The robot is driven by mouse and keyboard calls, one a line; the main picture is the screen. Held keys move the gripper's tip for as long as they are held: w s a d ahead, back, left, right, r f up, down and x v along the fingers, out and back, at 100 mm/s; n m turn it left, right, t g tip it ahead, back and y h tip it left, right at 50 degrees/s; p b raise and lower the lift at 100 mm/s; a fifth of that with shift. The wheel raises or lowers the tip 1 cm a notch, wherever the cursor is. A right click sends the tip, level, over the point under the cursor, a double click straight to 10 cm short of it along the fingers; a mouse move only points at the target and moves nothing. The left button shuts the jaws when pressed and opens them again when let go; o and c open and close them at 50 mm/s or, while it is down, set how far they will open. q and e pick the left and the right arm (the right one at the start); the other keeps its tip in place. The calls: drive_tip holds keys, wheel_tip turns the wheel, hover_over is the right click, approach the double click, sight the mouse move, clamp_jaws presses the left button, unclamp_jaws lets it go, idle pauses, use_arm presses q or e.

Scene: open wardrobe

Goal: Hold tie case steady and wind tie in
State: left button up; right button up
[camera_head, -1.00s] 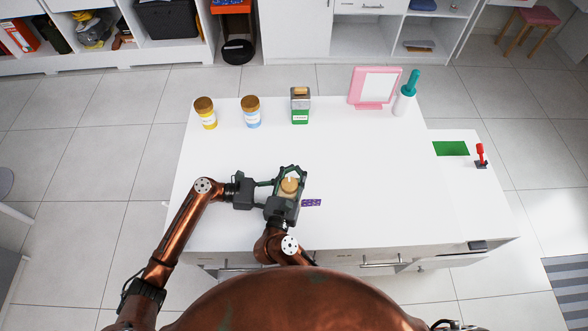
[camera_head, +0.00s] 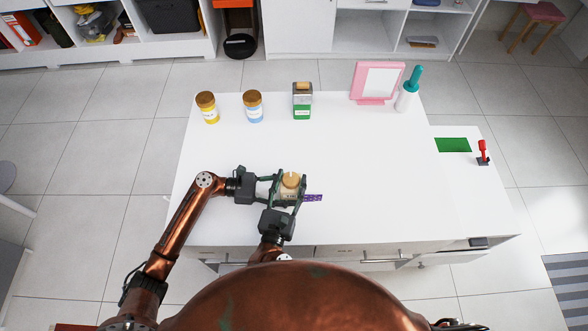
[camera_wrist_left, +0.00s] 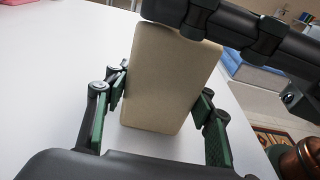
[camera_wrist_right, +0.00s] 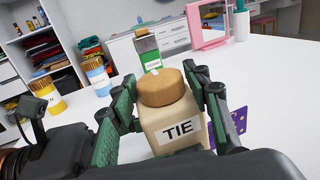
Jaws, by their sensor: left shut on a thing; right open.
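The tie case (camera_head: 291,198) is a beige box with a round wooden knob (camera_head: 291,180) on top. It stands upright near the table's front, and its "TIE" label shows in the right wrist view (camera_wrist_right: 181,130). A purple patterned tie (camera_head: 314,198) sticks out of its right side. My left gripper (camera_head: 280,190) comes from the left and is shut on the case; in the left wrist view its fingers press both sides of the box (camera_wrist_left: 163,85). My right gripper (camera_head: 287,190) is open, its fingers on either side of the knob; I cannot tell whether they touch it.
A green patch (camera_head: 453,145) and red lever (camera_head: 483,151) are at right. The table (camera_head: 375,165) between is clear.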

drive_tip(key=shift+v, duration=0.8)
drive_tip(key=shift+r, duration=0.1)
drive_tip(key=shift+c, duration=0.3)
